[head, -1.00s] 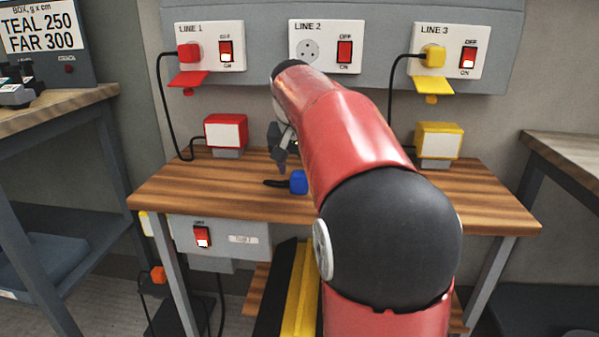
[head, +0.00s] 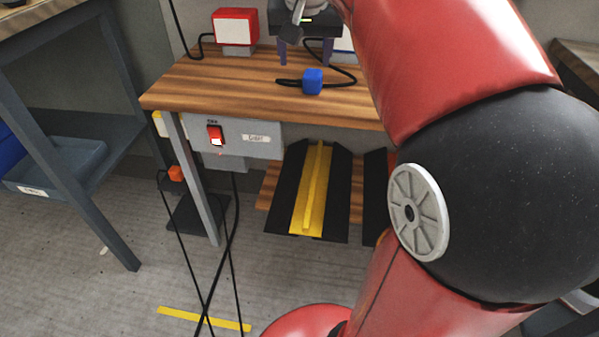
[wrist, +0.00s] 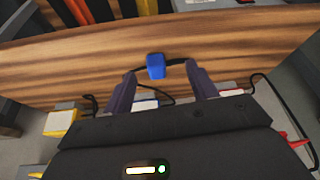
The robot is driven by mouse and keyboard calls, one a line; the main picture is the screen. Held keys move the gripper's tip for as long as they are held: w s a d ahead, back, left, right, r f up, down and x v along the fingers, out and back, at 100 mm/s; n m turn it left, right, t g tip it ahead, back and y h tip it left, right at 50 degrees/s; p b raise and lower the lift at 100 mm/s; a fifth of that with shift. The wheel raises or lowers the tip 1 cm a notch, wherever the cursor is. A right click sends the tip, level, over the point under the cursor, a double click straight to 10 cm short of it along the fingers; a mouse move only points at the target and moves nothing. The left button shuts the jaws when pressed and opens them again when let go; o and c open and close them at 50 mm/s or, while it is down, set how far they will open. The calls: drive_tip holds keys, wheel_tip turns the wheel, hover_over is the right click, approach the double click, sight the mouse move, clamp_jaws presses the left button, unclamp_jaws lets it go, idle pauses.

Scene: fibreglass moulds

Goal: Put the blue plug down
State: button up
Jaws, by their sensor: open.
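The blue plug (head: 313,82) lies on the striped wooden bench top (head: 210,84), near its front edge, with its black cord trailing on the wood. It also shows in the wrist view (wrist: 156,66), just beyond and between the fingertips. My gripper (head: 306,60) is open and empty above the bench, behind the plug in the head view. In the wrist view my gripper's two dark fingers (wrist: 161,74) stand wide apart, and neither touches the plug.
A red box with a white face (head: 235,27) stands at the bench's back left. A switch box (head: 240,138) hangs under the front edge. A yellow and black cable ramp (head: 315,190) is below, and cords hang to the floor. My red arm covers the right side.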

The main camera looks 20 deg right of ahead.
drive_tip(key=s+a+f+n+y, duration=0.1)
drive_tip(key=s+a+f, duration=0.3)
drive_tip(key=s+f, duration=0.4)
drive_tip(key=s+a+f+n+t+p, duration=0.1)
drive_tip(key=s+a+f+n, duration=0.3)
drive_tip(key=s+f, duration=0.3)
drive_tip(key=s+a, duration=0.1)
drive_tip(key=s, duration=0.2)
drive_tip(key=shift+s+a+f+y, duration=0.2)
drive_tip(key=shift+a+f+y, duration=0.1)
drive_tip(key=shift+f+y, duration=0.1)
